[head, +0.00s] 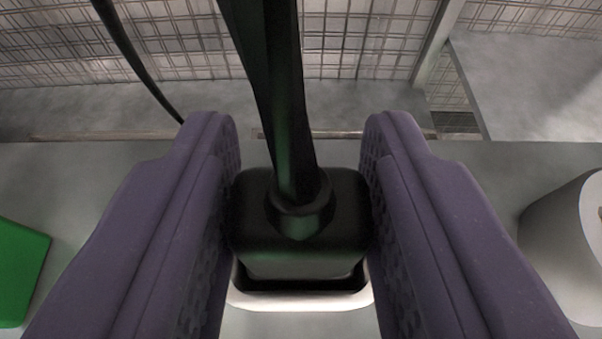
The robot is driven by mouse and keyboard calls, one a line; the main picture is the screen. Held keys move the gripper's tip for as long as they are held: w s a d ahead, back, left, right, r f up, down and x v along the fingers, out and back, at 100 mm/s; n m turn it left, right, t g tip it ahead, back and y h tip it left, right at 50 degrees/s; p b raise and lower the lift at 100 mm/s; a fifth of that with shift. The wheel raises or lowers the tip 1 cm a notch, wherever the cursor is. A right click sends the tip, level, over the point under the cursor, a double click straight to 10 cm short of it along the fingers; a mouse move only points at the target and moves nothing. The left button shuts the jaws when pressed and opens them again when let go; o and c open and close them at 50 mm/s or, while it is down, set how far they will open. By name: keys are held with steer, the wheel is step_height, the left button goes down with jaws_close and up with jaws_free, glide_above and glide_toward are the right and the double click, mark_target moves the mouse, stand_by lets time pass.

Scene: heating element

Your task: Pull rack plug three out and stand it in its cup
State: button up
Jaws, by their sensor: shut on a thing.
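A black plug (301,238) with a thick dark cable (275,90) rising from its top is in the middle of the head view. My gripper (301,215) has its two purple fingers closed on the plug's left and right sides. Below the plug is a white-rimmed cup (300,302) with a dark inside. The plug is upright over or partly in the cup; its lower end is hidden, so I cannot tell how deep it sits. No number is visible on the plug.
A green block (18,272) is at the left edge. A light grey rounded thing (565,245) stands at the right. A second dark cable (140,62) hangs at the upper left. A wire mesh wall (350,40) is behind, with a grey ledge (90,110) before it.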

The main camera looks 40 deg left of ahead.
steer(key=o, duration=1.1)
steer(key=shift+o, duration=0.2)
steer(key=v, duration=0.7)
steer(key=shift+s+d, duration=0.2)
steer(key=shift+s, duration=0.15)
steer(key=shift+w+r, duration=0.1)
steer(key=shift+w, duration=0.05)
